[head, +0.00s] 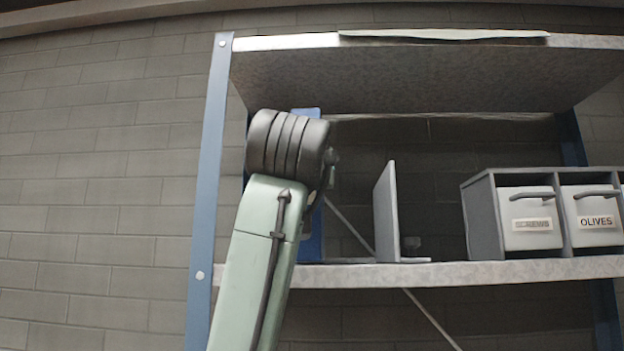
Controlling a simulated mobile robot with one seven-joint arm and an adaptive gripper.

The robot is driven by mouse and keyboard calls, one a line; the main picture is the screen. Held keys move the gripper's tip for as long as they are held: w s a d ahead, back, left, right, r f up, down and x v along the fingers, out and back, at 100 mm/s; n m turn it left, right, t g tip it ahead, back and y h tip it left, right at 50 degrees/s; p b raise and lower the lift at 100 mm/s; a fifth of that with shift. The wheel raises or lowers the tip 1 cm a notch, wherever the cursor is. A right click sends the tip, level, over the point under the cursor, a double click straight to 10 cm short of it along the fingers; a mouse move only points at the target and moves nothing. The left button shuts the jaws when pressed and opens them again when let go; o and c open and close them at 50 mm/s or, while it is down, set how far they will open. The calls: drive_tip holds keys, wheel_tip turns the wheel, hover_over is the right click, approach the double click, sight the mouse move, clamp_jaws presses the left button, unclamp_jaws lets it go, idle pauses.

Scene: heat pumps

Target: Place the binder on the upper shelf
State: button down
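A blue upright panel, which looks like the binder (311,240), shows behind my arm. Its top edge rises above my wrist and its lower end is at the level of the shelf board (480,272). My arm covers most of it, so I cannot tell whether it rests on the board or is held just above it. My gripper (331,168) is almost fully hidden behind my wrist; only a small dark part shows at the right, beside the blue panel. Its fingers are not visible.
A grey bookend (387,215) stands on the board right of the blue panel, with a gap between. Farther right is a grey drawer unit (482,220) with labelled drawers, one reading OLIVES. Another board (420,75) spans overhead. A blue post (208,190) stands at left.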

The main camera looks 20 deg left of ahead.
drive_tip(key=shift+w+a+f, duration=0.15)
drive_tip(key=shift+w+f, duration=0.05)
drive_tip(key=shift+w, duration=0.25)
drive_tip(key=c, duration=1.3)
unclamp_jaws()
drive_tip(key=shift+s, duration=0.15)
drive_tip(key=shift+c, duration=0.2)
drive_tip(key=shift+o, duration=0.6)
drive_tip(key=shift+s+r, duration=0.15)
drive_tip(key=shift+s, duration=0.05)
drive_tip(key=shift+o, duration=1.3)
drive_tip(key=shift+w, duration=0.2)
drive_tip(key=shift+s, duration=0.1)
drive_tip(key=b+v, duration=0.5)
drive_tip(key=v, duration=0.7)
